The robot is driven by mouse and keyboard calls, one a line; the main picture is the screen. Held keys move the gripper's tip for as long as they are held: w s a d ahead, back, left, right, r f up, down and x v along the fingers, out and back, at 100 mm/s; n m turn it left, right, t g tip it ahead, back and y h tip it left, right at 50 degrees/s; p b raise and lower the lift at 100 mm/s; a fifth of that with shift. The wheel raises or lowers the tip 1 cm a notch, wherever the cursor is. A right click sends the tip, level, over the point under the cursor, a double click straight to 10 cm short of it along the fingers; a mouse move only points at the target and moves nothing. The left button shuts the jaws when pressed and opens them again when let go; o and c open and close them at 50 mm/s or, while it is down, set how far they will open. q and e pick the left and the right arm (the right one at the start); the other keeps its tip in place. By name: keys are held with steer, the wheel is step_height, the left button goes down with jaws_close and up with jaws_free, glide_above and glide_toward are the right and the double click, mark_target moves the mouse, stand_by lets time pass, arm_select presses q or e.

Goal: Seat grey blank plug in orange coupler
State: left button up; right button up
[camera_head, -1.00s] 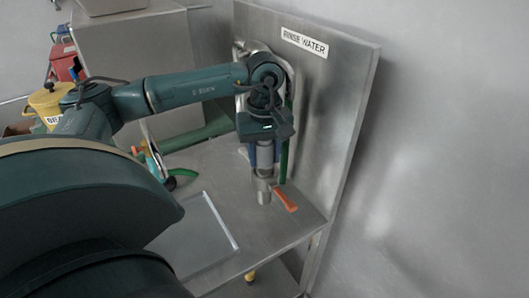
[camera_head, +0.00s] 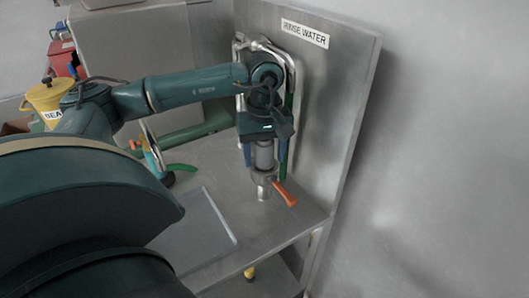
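My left gripper (camera_head: 264,160) points down beside the back panel. Its blue fingers stand apart on either side of a grey cylinder, which looks like the grey blank plug (camera_head: 264,154), with small gaps visible at both sides. The plug is upright, and its top is hidden by the gripper body. Directly below it is a metal fitting with an orange lever, which looks like the orange coupler (camera_head: 285,193). The plug's lower end meets or overlaps the fitting's top; how deep it sits I cannot tell. My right gripper is out of view.
A steel back panel (camera_head: 335,85) labelled "RINSE WATER" stands close behind the gripper. A green-handled item (camera_head: 180,168) and a yellow bin (camera_head: 47,98) are to the left.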

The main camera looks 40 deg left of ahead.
arm_select(q)
steer(key=shift+o, duration=0.6)
steer(key=shift+w+r, duration=0.1)
steer(key=shift+r, duration=0.65)
step_height(320, 180, up, 12)
steer(key=shift+f+p, duration=0.15)
steer(key=shift+p, duration=0.15)
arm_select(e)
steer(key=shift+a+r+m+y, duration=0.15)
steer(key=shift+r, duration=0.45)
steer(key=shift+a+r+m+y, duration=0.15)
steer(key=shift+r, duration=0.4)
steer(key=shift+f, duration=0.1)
